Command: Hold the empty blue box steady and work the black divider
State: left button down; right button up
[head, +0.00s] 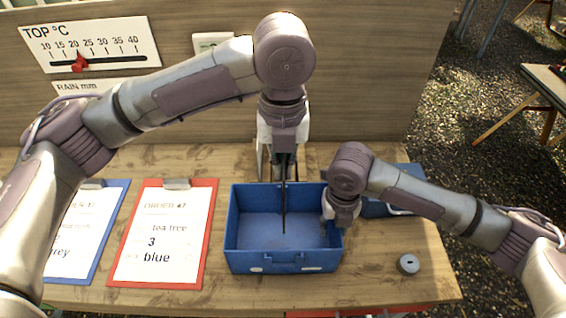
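The blue box (280,262) stands on the wooden table with its open top up. Nothing but the black divider (284,205) shows inside it. The divider looks like a thin dark upright strip, seen nearly edge-on, with its lower end inside the box near the middle. My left gripper (284,152) is above the back of the box, pointing down, and appears shut on the divider's upper end; its fingertips are hard to make out. My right gripper (338,217) is at the box's right wall, with a finger on the inner side, and appears shut on that wall. Its outer finger is partly hidden.
A red clipboard (200,262) reading "tea tree 3 blue" and a blue clipboard (118,215) lie left of the box. A blue object (408,178) lies behind my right arm. A small grey round object (408,264) is at right. A board (350,100) stands behind the table.

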notch_tip(320, 180, up, 12)
dwell(0.6)
